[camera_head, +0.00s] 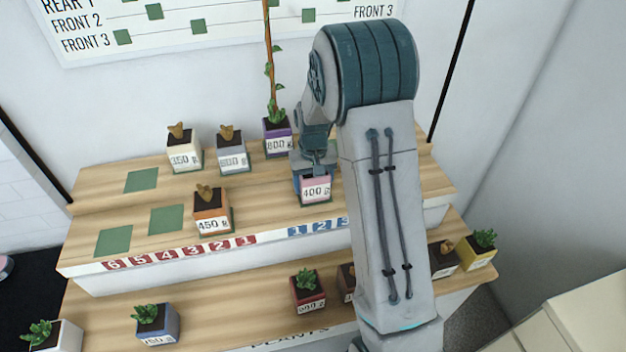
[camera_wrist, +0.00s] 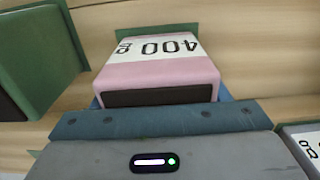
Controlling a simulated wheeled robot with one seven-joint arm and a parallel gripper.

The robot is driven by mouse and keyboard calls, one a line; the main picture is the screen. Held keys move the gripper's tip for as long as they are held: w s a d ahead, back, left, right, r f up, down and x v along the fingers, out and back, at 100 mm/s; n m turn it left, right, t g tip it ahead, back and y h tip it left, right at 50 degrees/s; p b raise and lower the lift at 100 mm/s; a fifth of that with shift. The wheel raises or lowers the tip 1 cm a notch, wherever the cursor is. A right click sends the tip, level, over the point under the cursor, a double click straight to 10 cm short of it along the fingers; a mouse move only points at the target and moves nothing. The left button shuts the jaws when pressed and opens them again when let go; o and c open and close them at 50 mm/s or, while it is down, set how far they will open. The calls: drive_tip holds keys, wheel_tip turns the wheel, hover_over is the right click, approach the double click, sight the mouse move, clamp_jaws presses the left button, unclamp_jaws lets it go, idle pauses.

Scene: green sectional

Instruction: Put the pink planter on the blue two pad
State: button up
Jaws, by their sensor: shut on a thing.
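The pink planter (camera_head: 316,190) with a "400 g" label is on the upper display step, in front of the purple planter. My gripper (camera_head: 315,170) is over its top and shut on it. In the wrist view the pink planter (camera_wrist: 160,75) appears upside down, its dark opening against my gripper (camera_wrist: 155,115). A green pad shows at its far edge (camera_wrist: 185,30); I cannot tell whether its base touches that pad. The blue number strip (camera_head: 318,227) with 1, 2 and 3 runs along the step edge below the planter.
An orange planter (camera_head: 211,217) stands to the left, and a purple one (camera_head: 277,140) with a tall stem stands behind. A green planter (camera_wrist: 38,60) is close beside it in the wrist view. Bare green pads (camera_head: 166,219) lie at left. My arm hides part of the right side.

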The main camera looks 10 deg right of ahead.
drive_tip(key=shift+f, duration=0.15)
drive_tip(key=o, duration=1.3)
drive_tip(key=shift+c, duration=0.2)
